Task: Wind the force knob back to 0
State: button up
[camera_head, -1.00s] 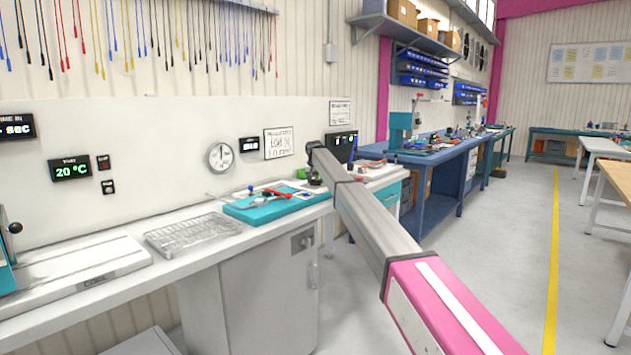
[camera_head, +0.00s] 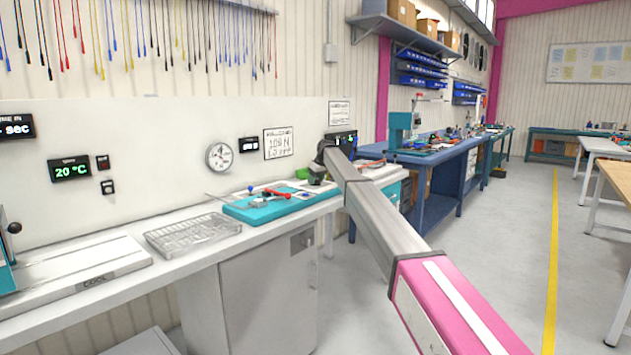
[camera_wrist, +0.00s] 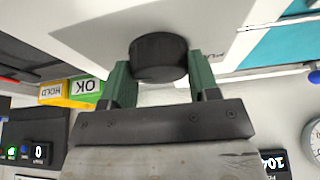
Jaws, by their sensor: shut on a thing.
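The black round force knob (camera_wrist: 158,56) shows in the wrist view, on a white panel with partly cut-off dark lettering beside it. My gripper (camera_wrist: 160,76) has its two green fingers on either side of the knob and is shut on it. The knob's pointer or scale is not visible, so I cannot read its setting. In the head view my gripper is at the bench's far right end, mostly hidden behind my dark wrist, and the knob cannot be made out there.
A teal tool board (camera_head: 268,207) with a red-handled tool lies on the bench left of my wrist. A wire tray (camera_head: 192,235) is further left. A round dial (camera_head: 219,156) hangs on the back panel. In the wrist view, OK (camera_wrist: 87,87) and HOLD (camera_wrist: 52,93) labels sit near the knob.

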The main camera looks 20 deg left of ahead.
jog(key=n+g, duration=0.1)
jog(key=n, duration=0.3)
jog(key=shift+w+n+g, duration=0.15)
jog(key=shift+n+g, duration=0.15)
jog(key=shift+g, duration=0.1)
jog(key=n+g, duration=0.1)
jog(key=n, duration=0.2)
jog(key=shift+n, duration=0.3)
jog(key=n+g, duration=0.1)
jog(key=n, duration=0.1)
jog(key=n+g, duration=0.1)
jog(key=n, duration=0.1)
jog(key=shift+w+n+h, duration=0.1)
jog(key=shift+n+h, duration=0.2)
jog(key=shift+n+g+h, duration=0.5)
jog(key=shift+n+h, duration=0.2)
jog(key=shift+n, duration=1.3)
jog(key=o, duration=0.9)
jog(key=shift+r, duration=0.15)
